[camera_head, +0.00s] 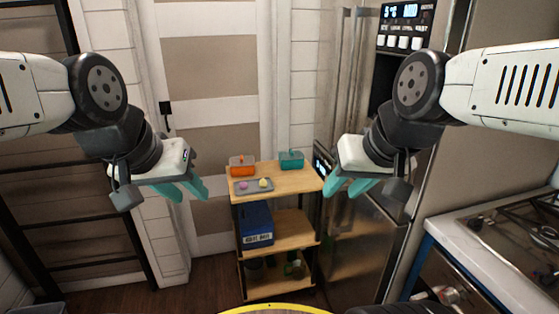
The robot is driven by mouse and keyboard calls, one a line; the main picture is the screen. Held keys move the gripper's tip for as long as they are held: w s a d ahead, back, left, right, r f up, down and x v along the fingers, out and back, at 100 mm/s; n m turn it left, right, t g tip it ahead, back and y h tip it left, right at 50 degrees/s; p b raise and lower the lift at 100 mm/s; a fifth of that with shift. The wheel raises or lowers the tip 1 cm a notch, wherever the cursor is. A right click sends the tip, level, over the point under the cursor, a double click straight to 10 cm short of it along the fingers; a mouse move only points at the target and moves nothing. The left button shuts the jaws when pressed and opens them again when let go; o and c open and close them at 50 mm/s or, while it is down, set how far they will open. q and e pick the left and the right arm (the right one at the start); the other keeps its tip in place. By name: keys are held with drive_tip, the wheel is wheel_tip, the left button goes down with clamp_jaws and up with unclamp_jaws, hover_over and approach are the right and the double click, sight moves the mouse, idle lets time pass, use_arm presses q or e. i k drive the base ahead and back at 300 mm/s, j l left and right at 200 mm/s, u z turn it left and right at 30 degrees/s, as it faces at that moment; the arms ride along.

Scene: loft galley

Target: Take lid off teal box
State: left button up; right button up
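The teal box (291,163) stands at the back right of a wooden shelf unit's top board. Its lid (291,155) appears to be on it, with a small knob on top. My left gripper (188,190) hangs in the air to the left of the shelf, with its teal fingers apart and nothing between them. My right gripper (347,188) hangs to the right of the shelf, also with fingers apart and empty. Both are well away from the teal box and closer to the camera.
An orange box (242,168) and a grey tray (243,190) with small pink and yellow things share the top board (280,186). A blue box (256,224) sits on the shelf below. A fridge (362,235) stands right of the shelf; a stove (520,235) is at far right.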

sight(289, 155)
drive_tip(key=i+j, duration=0.15)
drive_tip(key=i, duration=0.4)
drive_tip(key=i+j+u, duration=0.1)
drive_tip(key=i, duration=0.45)
drive_tip(key=i+j, duration=0.2)
drive_tip(key=i, duration=0.35)
